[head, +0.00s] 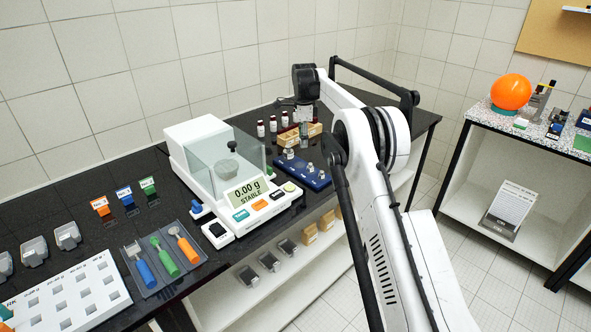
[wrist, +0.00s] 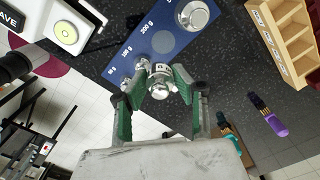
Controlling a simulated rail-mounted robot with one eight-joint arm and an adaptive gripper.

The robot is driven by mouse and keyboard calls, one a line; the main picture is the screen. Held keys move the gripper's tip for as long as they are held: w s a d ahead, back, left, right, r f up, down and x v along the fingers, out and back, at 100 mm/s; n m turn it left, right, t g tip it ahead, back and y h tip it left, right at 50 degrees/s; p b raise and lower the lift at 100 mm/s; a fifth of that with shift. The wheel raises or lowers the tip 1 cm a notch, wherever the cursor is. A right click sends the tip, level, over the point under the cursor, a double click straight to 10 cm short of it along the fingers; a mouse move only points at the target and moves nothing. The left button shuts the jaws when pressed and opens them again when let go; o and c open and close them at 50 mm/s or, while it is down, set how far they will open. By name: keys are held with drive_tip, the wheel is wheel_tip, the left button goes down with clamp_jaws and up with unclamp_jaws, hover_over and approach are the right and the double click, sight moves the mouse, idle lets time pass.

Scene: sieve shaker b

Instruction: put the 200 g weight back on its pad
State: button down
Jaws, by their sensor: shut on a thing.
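The silver 200 g weight (wrist: 159,88) is between the green fingers of my gripper (wrist: 161,78) in the wrist view, and they are shut on it. The blue weight board (wrist: 115,62) lies beyond it, with printed mass labels. A round dark pad (wrist: 163,42) by the 200 g label shows bare, just past the held weight. A larger silver weight (wrist: 196,14) stands on the board. In the head view the board (head: 318,183) lies right of the balance with several weights on it, and my gripper (head: 304,130) is above its far end. The gap under the held weight cannot be judged.
The balance (head: 215,165) reads 0.00 g beside the board. A wooden rack (head: 290,138) and small dark bottles (head: 272,124) stand behind the board. In the wrist view the wooden rack (wrist: 285,45) is at the upper right. The black bench top between board and rack is clear.

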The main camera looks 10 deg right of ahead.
sight(300, 165)
drive_tip(key=shift+w+a+r+m, duration=0.4)
drive_tip(key=shift+m, duration=0.2)
wheel_tip(300, 165, down, 10)
drive_tip(key=shift+r+p, duration=0.1)
drive_tip(key=shift+p, duration=0.3)
drive_tip(key=c, duration=1.4)
unclamp_jaws()
